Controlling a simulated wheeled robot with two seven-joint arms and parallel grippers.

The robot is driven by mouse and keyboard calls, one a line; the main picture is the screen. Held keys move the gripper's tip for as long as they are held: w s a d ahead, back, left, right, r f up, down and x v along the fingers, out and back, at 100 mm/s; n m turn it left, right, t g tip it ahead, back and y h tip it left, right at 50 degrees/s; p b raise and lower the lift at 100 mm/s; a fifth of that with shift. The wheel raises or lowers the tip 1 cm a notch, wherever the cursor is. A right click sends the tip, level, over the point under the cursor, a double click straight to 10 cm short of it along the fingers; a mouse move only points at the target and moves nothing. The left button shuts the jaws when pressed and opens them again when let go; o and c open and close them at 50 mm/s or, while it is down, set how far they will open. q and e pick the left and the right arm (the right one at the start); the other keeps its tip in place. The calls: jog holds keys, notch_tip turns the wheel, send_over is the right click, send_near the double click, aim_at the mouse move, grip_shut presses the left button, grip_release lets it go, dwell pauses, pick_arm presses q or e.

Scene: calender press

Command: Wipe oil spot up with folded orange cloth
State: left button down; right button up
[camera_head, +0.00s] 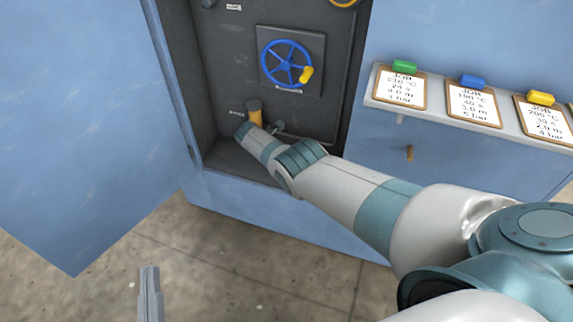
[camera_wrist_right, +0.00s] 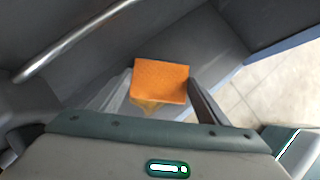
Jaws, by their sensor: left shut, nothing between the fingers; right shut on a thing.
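The folded orange cloth (camera_wrist_right: 162,76) is a flat square between the fingertips of my right gripper (camera_wrist_right: 161,84), which is shut on it, over the grey floor inside the cabinet. An amber patch (camera_wrist_right: 147,104), which looks like the oil spot, shows just beside the cloth's near edge; the cloth may cover part of it. My left gripper (camera_head: 150,293) is shut and empty, low over the concrete floor.
The cabinet's blue door (camera_head: 80,120) stands open at the left. A metal rod (camera_wrist_right: 75,40) runs near the cloth. A shelf with job cards (camera_head: 472,104) is at the right.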

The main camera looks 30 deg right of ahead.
jog(key=shift+s+d, duration=0.1)
jog(key=shift+s+d+r+p, duration=0.1)
jog(key=shift+s+d+p, duration=0.55)
jog(key=shift+p, duration=0.6)
jog(key=shift+s+d+p, duration=0.3)
jog(key=shift+s+p, duration=0.2)
jog(key=shift+s+d+f, duration=0.15)
jog(key=shift+f, duration=0.1)
notch_tip(320, 180, up, 6)
jog(key=p, duration=0.6)
notch_tip(320, 180, up, 3)
jog(key=p, duration=0.3)
